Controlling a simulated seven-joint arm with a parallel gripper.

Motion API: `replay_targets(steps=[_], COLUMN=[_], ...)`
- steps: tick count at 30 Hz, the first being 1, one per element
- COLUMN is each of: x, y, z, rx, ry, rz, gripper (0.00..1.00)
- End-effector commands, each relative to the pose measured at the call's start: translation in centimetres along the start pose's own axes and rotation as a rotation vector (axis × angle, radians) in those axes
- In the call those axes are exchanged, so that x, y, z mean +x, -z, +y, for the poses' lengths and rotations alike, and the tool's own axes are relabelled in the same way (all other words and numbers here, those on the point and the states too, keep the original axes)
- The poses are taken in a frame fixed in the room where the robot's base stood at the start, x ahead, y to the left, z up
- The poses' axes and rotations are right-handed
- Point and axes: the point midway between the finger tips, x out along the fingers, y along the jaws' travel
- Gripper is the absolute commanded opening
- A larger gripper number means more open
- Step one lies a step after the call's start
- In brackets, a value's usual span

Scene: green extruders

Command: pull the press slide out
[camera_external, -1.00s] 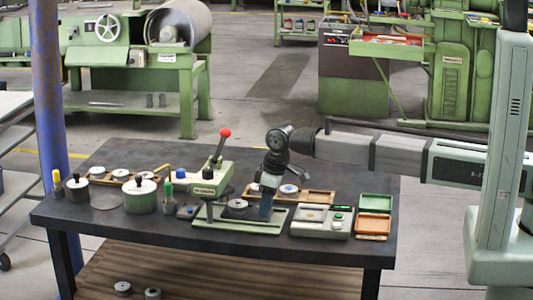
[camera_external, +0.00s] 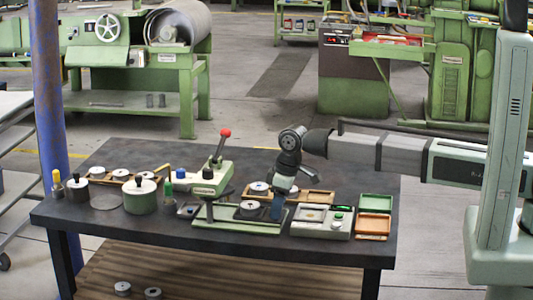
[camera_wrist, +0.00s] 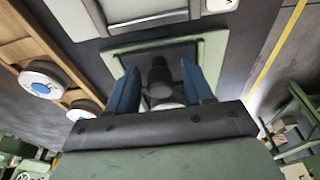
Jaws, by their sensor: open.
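The green press (camera_external: 211,181) with its red-knobbed lever (camera_external: 225,133) stands on the dark table. Its flat green base (camera_external: 235,226) extends to the right and also shows in the wrist view (camera_wrist: 214,48). A round metal piece (camera_external: 250,207) sits on the dark press slide (camera_wrist: 178,53), right of the press head. My gripper (camera_external: 277,212) points down at the right end of the base. In the wrist view, the blue fingers of my gripper (camera_wrist: 161,80) are apart, one on each side of a dark knob (camera_wrist: 159,76). I cannot tell whether either touches it.
A wooden tray with round pieces (camera_external: 315,196) lies behind my gripper. A lidded green pot (camera_external: 140,197) stands left of the press. The front table strip is clear.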

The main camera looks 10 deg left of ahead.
Motion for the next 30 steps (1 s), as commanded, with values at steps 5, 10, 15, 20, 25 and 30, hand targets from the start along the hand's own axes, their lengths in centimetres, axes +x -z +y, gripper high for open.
replay_targets(steps=[5,10,15,20,25,30], x=[0.0,0.0,-0.1,-0.6,-1.6,-2.7], y=[0.0,0.0,0.0,0.2,0.4,0.6], z=[0.0,0.0,0.0,0.0,0.0,0.0], rx=[0.000,0.000,0.000,0.000,0.000,0.000], ry=[0.000,0.000,0.000,0.000,0.000,0.000], rz=[0.000,0.000,0.000,0.001,0.001,0.001], gripper=[0.51,0.51,0.51,0.51,0.51,0.51])
